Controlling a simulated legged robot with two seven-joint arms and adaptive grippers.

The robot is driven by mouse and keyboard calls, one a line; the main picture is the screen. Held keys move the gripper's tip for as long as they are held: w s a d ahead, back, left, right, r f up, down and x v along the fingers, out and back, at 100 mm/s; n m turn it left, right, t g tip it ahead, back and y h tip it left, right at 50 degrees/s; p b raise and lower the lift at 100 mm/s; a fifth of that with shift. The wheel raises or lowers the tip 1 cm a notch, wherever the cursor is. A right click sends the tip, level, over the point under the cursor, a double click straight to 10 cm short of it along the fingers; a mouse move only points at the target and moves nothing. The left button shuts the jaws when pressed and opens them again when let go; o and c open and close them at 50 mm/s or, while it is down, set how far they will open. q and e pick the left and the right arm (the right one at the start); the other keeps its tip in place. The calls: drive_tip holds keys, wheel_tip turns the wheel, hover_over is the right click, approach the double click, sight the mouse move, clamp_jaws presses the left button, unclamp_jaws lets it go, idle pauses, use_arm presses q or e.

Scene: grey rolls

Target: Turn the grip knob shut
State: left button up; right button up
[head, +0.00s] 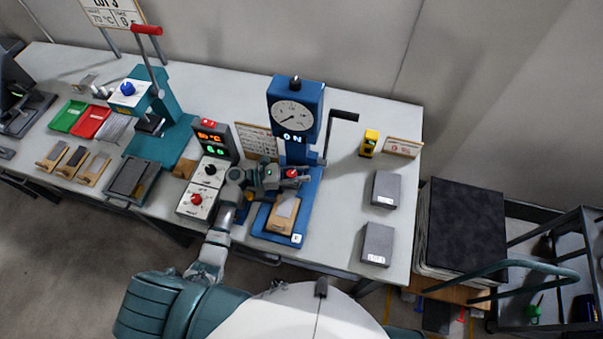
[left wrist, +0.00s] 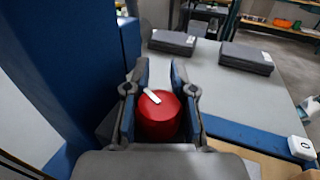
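The red grip knob (head: 291,173) is on the front of the blue press (head: 296,108), whose display reads ON. In the left wrist view the knob (left wrist: 158,118) has a white pointer mark tilted toward the upper left. My left gripper (head: 278,177) reaches the knob from the left. In the left wrist view its two fingers (left wrist: 159,100) stand on either side of the knob, which fills the gap between them, apparently touching both. A tan block with a grey plate (head: 283,213) lies on the press base below. My right gripper is not in view.
A control box (head: 197,187) with black and red knobs stands left of the press. A black crank handle (head: 342,116) sticks out at the press's right. Two grey blocks (head: 387,190) (head: 378,244) and a yellow device (head: 369,143) lie on the right; the bench between is clear.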

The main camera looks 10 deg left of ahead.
use_arm(q)
drive_tip(key=shift+s+d, duration=0.1)
drive_tip(key=shift+d, duration=0.05)
clamp_jaws()
drive_tip(key=shift+a, duration=0.55)
drive_tip(key=shift+f+g, duration=0.1)
drive_tip(key=shift+g, duration=0.2)
drive_tip(key=m+g, duration=0.1)
drive_tip(key=g, duration=0.1)
drive_tip(key=m+g+b, duration=0.1)
drive_tip(key=m+g, duration=0.1)
drive_tip(key=m+g+h+b, duration=0.1)
drive_tip(key=g, duration=0.1)
drive_tip(key=shift+s+d+m+g, duration=0.1)
drive_tip(key=shift+s+m+g, duration=0.25)
drive_tip(key=shift+m+g, duration=0.05)
drive_tip(key=shift+s+m+g, duration=0.15)
drive_tip(key=shift+m+g, duration=0.25)
drive_tip(key=shift+g, duration=0.2)
drive_tip(key=shift+r, duration=0.2)
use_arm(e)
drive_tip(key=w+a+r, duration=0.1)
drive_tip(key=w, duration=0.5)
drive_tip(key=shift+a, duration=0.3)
